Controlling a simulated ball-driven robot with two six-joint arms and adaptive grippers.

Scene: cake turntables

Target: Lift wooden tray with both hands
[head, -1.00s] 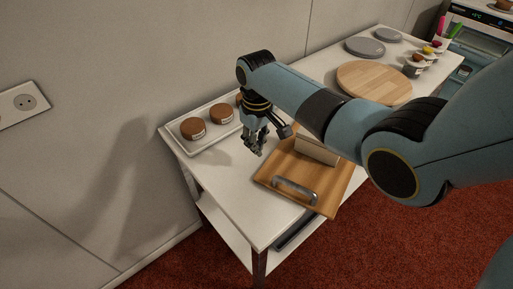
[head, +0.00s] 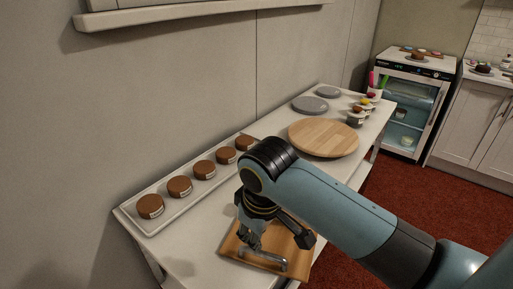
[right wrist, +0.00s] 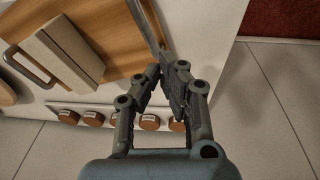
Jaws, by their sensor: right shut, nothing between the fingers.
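The wooden tray (head: 298,262) lies flat on the white table and also shows in the right wrist view (right wrist: 112,32). It has a grey metal handle (head: 270,262) at its near end; a second handle (right wrist: 22,66) shows at the far end in the right wrist view. A pale block (right wrist: 68,48) sits on the tray. My right gripper (head: 247,243) is shut and empty, pointing down close by the near handle. In the right wrist view its fingers (right wrist: 168,72) are just below the near handle, apart from it as far as I can see. My left gripper is out of view.
A white tray with several brown cakes (head: 180,187) runs along the wall. A round wooden board (head: 323,137), grey turntables (head: 310,105) and small cups (head: 357,116) stand farther along the table. A glass-fronted fridge (head: 412,100) stands beyond.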

